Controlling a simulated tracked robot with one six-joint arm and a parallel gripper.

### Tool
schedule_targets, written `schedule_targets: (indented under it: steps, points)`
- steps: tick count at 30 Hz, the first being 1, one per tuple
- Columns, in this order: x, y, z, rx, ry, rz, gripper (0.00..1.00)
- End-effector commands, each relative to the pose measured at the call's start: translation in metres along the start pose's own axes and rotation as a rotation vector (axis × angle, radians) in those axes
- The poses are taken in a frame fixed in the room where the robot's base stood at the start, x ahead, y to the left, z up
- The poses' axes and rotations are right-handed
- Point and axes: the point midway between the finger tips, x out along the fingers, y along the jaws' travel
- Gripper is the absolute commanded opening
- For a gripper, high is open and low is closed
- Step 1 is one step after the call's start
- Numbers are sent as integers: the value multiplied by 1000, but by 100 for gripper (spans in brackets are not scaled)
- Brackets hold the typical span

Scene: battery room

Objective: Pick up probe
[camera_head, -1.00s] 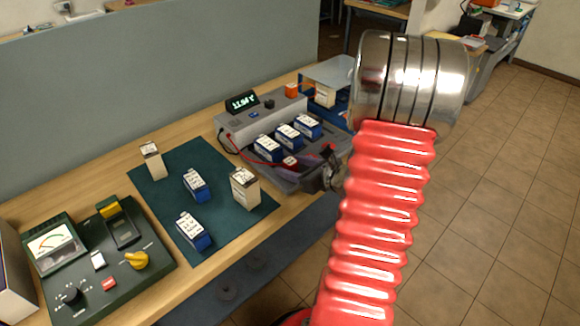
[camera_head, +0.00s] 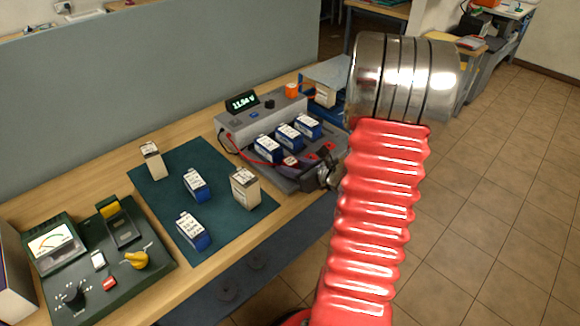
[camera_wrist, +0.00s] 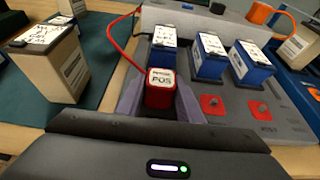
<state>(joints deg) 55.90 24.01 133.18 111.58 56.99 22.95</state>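The probe (camera_wrist: 160,88) is a small red block with a white "POS" label on top. A red lead runs up and left from it in the wrist view. In the head view the probe (camera_head: 290,161) sits at the front of the grey battery tester (camera_head: 262,114). In the wrist view my gripper (camera_wrist: 161,100) has one finger on each side of the probe. The fingers look open around it; I cannot make out firm contact. In the head view the gripper is mostly hidden behind my red arm.
Several blue batteries (camera_head: 289,138) stand on the tester close behind the probe. Two red pads (camera_wrist: 212,105) lie to its right. A green mat (camera_head: 216,211) with blue and cream batteries is to the left. A dark green meter panel (camera_head: 140,258) stands at the near left.

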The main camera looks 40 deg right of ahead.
Motion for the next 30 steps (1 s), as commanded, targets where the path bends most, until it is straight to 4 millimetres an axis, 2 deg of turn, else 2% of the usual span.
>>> schedule_targets:
  steps: [1, 12, 22, 30]
  points:
    - [0, 0, 0, 0, 0, 0, 29]
    - [0, 0, 0, 0, 0, 0, 5]
    - [-2, 0, 6, 0, -1, 0, 5]
    - [-13, -1, 31, -4, -2, -2, 5]
